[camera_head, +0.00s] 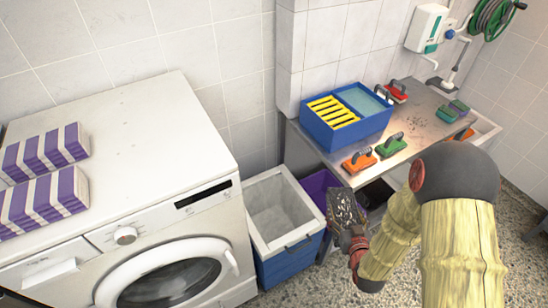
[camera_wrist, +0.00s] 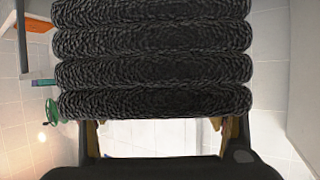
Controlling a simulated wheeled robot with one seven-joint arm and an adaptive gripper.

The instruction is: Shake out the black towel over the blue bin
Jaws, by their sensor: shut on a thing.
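My gripper (camera_head: 352,236) is shut on the black towel (camera_head: 342,208), which is folded and stands up from the fingers. In the head view, pale specks show on the towel. In the wrist view, the towel (camera_wrist: 152,62) fills the upper middle as several thick dark folds, with the gripper's fingers (camera_wrist: 155,135) at its lower edge. The blue bin (camera_head: 290,264), with a pale grey inside and rim, stands on the floor beside the washing machine. In the head view, the towel appears to the right of the bin's opening. Its height above the floor is hard to tell.
A purple bin (camera_head: 319,186) stands beside the blue bin, partly behind the towel. A white washing machine (camera_head: 150,150) with purple-and-white striped packs (camera_head: 45,200) is at left. A steel table (camera_head: 418,125) holds a blue divided box (camera_head: 345,132) and several handled brushes.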

